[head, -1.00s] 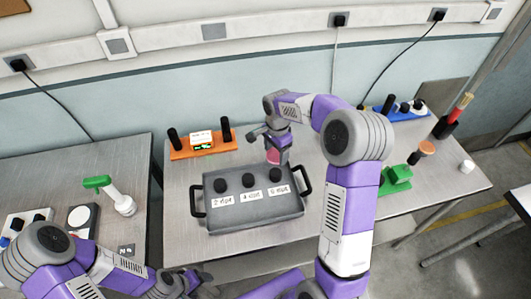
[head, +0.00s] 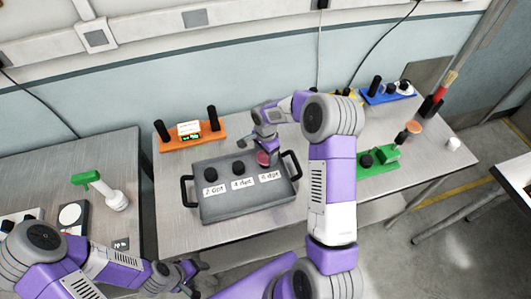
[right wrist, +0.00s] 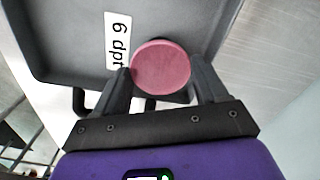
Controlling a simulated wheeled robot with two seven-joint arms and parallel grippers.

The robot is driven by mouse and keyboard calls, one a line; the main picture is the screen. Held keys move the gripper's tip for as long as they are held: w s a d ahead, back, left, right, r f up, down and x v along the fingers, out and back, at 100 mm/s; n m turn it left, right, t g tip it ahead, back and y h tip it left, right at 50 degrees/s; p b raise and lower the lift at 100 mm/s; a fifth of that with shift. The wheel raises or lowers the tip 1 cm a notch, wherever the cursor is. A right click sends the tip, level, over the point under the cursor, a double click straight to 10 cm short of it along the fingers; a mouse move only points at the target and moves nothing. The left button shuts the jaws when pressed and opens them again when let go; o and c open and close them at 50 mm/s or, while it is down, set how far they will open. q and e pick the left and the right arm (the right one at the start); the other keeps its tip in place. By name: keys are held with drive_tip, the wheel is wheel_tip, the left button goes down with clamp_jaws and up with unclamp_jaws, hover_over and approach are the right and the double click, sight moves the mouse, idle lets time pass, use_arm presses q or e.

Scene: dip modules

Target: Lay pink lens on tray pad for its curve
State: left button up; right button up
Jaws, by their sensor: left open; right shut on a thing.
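The pink lens (head: 263,158) is a round disc held in my right gripper (head: 265,150). The right wrist view shows the lens (right wrist: 161,67) between the two fingers (right wrist: 161,88), over the tray beside the "6 dpt" label. The grey tray (head: 240,202) has labels "2 dpt" (head: 214,189), "4 dpt" (head: 243,183) and "6 dpt" (head: 270,176). Dark round pads show at 2 dpt (head: 210,173) and 4 dpt (head: 238,167); the 6 dpt pad is hidden by lens and gripper. I cannot tell whether the lens touches it. My left gripper (head: 194,279) is open and empty, low in front of the table.
A green fixture (head: 377,163) and blue rack (head: 388,96) stand to the right. A green-topped white bottle (head: 103,190) is on the left table.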

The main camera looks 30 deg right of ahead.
sight(265, 157)
drive_tip(key=shift+f+b, duration=0.2)
drive_tip(key=shift+b, duration=0.1)
drive_tip(key=o, duration=1.1)
drive_tip(key=shift+r, duration=0.1)
drive_tip(key=shift+r, duration=0.1)
drive_tip(key=shift+r+p, duration=0.35)
wheel_tip(265, 157, up, 12)
drive_tip(key=shift+f, duration=0.25)
